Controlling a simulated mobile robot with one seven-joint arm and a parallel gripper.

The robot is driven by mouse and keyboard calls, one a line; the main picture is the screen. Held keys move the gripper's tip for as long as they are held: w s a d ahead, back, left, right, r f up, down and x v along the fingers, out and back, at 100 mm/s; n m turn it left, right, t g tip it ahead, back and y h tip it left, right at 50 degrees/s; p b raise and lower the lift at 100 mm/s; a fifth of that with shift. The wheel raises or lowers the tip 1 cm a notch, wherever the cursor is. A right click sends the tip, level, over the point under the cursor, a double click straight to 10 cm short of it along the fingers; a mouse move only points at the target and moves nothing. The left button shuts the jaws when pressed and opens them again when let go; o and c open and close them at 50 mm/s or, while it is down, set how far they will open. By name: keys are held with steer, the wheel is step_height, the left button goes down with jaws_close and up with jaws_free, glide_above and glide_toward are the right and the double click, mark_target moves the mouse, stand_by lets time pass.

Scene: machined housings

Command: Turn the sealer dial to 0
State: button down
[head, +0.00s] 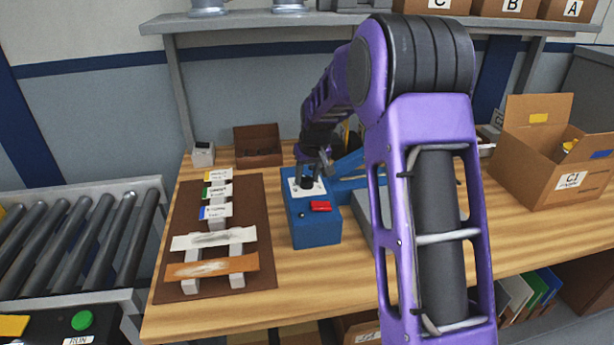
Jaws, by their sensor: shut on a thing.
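The dark dial (305,183) stands on this plate, partly hidden by my gripper. My gripper (309,178) reaches down from above and is shut on the dial. The dial's pointer and its numbers are too small to read. My purple arm hides much of the sealer's right side.
A brown mat (178,235) with labelled strips lies left of the sealer. An open cardboard box (535,180) is on the right. A roller conveyor (75,240) adjoins the bench's left.

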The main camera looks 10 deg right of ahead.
steer(key=n, duration=0.2)
steer(key=n+y, duration=0.1)
steer(key=n, duration=0.1)
steer(key=shift+d+g+y, duration=0.15)
steer(key=shift+g+y, duration=0.15)
steer(key=shift+g, duration=0.1)
steer(key=n, duration=0.2)
steer(key=n+y+p, duration=0.1)
steer(key=n, duration=0.1)
steer(key=shift+w+d+n+g+y, duration=0.1)
steer(key=shift+n+g+y, duration=0.2)
steer(key=shift+n+g, duration=0.1)
steer(key=n+p, duration=0.1)
steer(key=n, duration=0.1)
steer(key=n+g+p, duration=0.1)
steer(key=n, duration=0.1)
steer(key=shift+w+g+y, duration=0.1)
steer(key=shift+g+y, duration=0.2)
steer(key=shift+y, duration=0.1)
steer(key=shift+f+n+g+p, duration=0.1)
steer(key=shift+n+g+p, duration=0.4)
steer(key=shift+n, duration=1.4)
steer(key=shift+g, duration=0.3)
steer(key=shift+c, duration=2)
jaws_free()
